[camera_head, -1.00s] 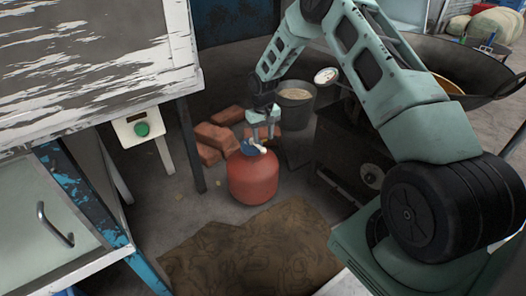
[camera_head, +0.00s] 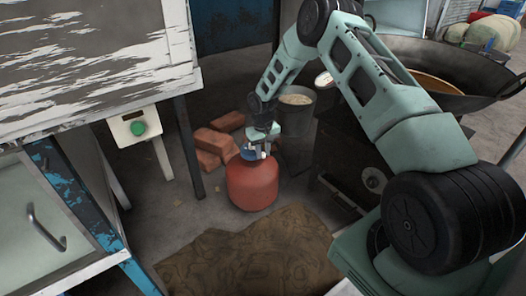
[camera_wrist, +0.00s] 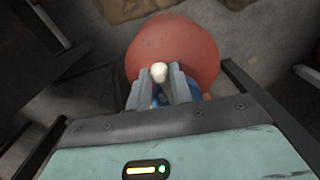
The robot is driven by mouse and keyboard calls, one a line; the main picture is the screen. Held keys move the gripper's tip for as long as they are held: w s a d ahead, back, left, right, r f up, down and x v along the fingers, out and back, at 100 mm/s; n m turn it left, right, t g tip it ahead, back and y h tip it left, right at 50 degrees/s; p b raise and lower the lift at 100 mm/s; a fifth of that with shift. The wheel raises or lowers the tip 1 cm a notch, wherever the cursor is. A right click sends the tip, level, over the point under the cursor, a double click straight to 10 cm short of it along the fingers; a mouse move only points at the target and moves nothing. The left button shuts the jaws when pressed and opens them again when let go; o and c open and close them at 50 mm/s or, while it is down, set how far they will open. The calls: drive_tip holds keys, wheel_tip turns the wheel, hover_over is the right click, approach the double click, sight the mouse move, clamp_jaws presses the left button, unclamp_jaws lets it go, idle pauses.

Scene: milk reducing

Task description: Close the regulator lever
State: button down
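A red gas cylinder (camera_head: 252,186) stands upright on the floor, with a blue regulator (camera_head: 249,154) on its top. In the wrist view the cylinder (camera_wrist: 185,42) fills the upper middle, and the blue regulator (camera_wrist: 158,95) lies mostly hidden behind the fingers. A small whitish knob, the lever's end (camera_wrist: 159,72), shows between the two fingertips. My gripper (camera_head: 259,152) is right at the cylinder's top, pointing down. In the wrist view my gripper (camera_wrist: 160,78) has its fingers apart, one on each side of the knob. Whether they touch it I cannot tell.
Several red bricks (camera_head: 214,141) lie behind and left of the cylinder. A grey bucket (camera_head: 297,112) stands behind, and a dark stove (camera_head: 352,160) with a large wok is to the right. A brown mat (camera_head: 255,255) lies in front. A table leg (camera_head: 189,148) stands to the left.

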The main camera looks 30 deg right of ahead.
drive_tip(key=w+a+m+p, duration=0.4)
drive_tip(key=w+a+m, duration=0.3)
drive_tip(key=m, duration=1.1)
drive_tip(key=shift+w+a+p, duration=0.25)
drive_tip(key=shift+a+p, duration=0.05)
drive_tip(key=shift+a, duration=0.15)
idle(0.5)
drive_tip(key=c, duration=1.3)
unclamp_jaws()
drive_tip(key=shift+o, duration=0.2)
